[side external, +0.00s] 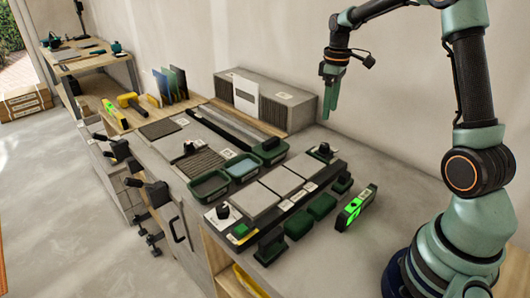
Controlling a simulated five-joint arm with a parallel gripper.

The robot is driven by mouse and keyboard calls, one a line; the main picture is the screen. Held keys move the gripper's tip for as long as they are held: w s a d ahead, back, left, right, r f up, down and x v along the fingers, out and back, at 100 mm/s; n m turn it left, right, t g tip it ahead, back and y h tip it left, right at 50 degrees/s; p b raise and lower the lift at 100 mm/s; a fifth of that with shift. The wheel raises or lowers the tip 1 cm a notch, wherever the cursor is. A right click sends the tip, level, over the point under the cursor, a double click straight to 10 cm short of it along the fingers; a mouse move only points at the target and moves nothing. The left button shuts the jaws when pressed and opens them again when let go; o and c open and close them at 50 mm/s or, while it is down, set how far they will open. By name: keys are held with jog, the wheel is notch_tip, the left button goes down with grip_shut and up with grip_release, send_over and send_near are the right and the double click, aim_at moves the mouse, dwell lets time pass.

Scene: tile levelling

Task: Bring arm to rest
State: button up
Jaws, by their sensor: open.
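My gripper (331,103) hangs high above the back of the workbench, pointing down. It holds nothing that I can see, and its fingers look close together from this side angle. My arm rises from the right and bends over at the top of the picture. Below and to the left of the gripper, several grey tiles (254,198) lie in a row on a dark rack on the bench. A level with a bright green face (354,208) stands on the bench right of the rack, apart from the gripper.
Green trays (210,186) sit left of the tiles. Dark green blocks (299,224) lie in front of the rack. A grey block with ribbed sides (265,97) stands against the back wall, left of the gripper. Clamps line the bench's left edge. Air around the gripper is clear.

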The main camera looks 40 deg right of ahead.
jog(key=s+a+r+m+t, duration=0.1)
jog(key=s+a+r+t, duration=0.3)
jog(key=a+r, duration=0.55)
jog(key=s+a+f+m+t, duration=0.1)
jog(key=s+a+m, duration=0.1)
jog(key=s+a, duration=0.6)
jog(key=shift+s+a+f+t, duration=0.25)
jog(key=shift+a+f+t, duration=0.1)
jog(key=shift+a, duration=0.9)
